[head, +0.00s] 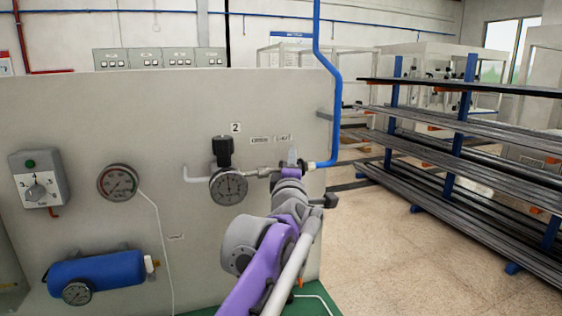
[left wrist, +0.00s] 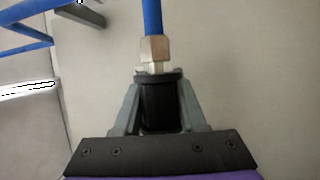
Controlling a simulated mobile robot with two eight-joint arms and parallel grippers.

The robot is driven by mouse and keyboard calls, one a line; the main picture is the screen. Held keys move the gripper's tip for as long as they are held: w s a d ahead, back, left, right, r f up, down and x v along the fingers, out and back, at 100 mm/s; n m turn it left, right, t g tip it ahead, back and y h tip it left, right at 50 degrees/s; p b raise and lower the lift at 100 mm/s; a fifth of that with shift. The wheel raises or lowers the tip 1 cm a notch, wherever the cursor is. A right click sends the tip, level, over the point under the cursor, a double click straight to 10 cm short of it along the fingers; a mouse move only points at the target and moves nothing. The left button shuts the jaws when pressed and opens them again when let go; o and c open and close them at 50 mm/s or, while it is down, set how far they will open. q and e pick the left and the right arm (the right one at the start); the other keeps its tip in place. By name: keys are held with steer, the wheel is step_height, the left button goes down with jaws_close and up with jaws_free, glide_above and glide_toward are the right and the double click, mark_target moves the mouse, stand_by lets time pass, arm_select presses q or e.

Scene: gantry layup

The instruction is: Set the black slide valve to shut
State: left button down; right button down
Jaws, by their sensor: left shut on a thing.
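The black slide valve (left wrist: 160,105) shows in the left wrist view as a dark round sleeve below a metal fitting (left wrist: 154,52) and a blue pipe. My left gripper (left wrist: 159,90) has one grey finger on each side of the sleeve and is shut on it. In the head view my left gripper (head: 291,163) is at the panel, where the blue pipe (head: 328,162) meets the metal line. There my own arm hides most of the valve, so I cannot tell its slide position. My right gripper is not in view.
The grey panel (head: 90,110) carries a dial gauge (head: 228,187) with a black knob (head: 223,150) above it, left of my gripper. Further left are another gauge (head: 118,183), a switch box (head: 39,180) and a blue cylinder (head: 95,270). A rack of bars (head: 460,140) stands right, past open floor.

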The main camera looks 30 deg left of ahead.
arm_select(q)
steer(key=shift+w+d, duration=0.25)
steer(key=c, duration=0.9)
jaws_free()
steer(key=o, duration=0.4)
steer(key=shift+w+d, duration=0.15)
steer(key=shift+w, duration=0.05)
steer(key=shift+o, duration=0.2)
steer(key=shift+s, duration=0.1)
steer(key=v, duration=1)
steer(key=shift+s, duration=0.35)
steer(key=shift+f, duration=0.15)
